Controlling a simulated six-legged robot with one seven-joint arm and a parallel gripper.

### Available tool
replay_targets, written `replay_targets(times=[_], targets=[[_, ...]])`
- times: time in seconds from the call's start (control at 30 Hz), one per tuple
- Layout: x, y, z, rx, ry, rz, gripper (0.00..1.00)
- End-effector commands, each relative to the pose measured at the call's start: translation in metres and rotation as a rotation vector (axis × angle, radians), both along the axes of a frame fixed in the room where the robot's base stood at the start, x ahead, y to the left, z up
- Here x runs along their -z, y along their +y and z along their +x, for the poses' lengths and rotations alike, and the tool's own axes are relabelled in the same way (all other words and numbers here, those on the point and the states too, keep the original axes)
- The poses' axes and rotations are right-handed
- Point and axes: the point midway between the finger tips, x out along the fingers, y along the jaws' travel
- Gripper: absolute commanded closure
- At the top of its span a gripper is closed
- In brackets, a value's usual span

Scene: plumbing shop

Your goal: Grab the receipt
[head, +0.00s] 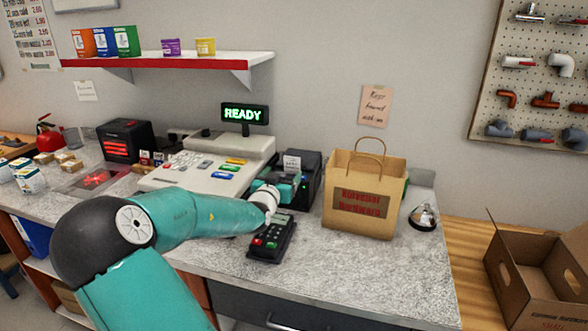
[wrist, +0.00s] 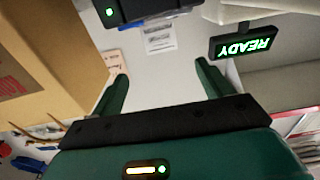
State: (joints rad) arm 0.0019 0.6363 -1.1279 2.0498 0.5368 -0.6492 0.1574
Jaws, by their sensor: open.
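The receipt (head: 292,162) is a small white printed slip standing up from the black receipt printer (head: 311,172) on the counter. In the wrist view the receipt (wrist: 160,37) shows near the top, against the printer (wrist: 140,8) with its green light. My gripper (wrist: 163,82) is open and empty, its two green fingers spread to either side with the receipt beyond their tips. In the head view my gripper (head: 286,184) is close in front of the printer, partly hidden by my own wrist.
A paper bag (head: 365,200) stands close right of the printer. A card terminal (head: 270,240) lies under my wrist. The register (head: 205,172) and its READY display (head: 245,114) are on the left. A bell (head: 424,218) sits at the counter's right end. The front right counter is clear.

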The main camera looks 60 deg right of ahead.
Motion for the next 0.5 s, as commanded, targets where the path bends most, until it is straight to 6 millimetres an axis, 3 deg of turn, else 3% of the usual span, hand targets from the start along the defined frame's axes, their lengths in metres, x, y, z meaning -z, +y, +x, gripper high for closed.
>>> replay_targets(times=[0.5], targets=[[0.001,-0.073,0.011,0.001,0.002,-0.001,0.22]])
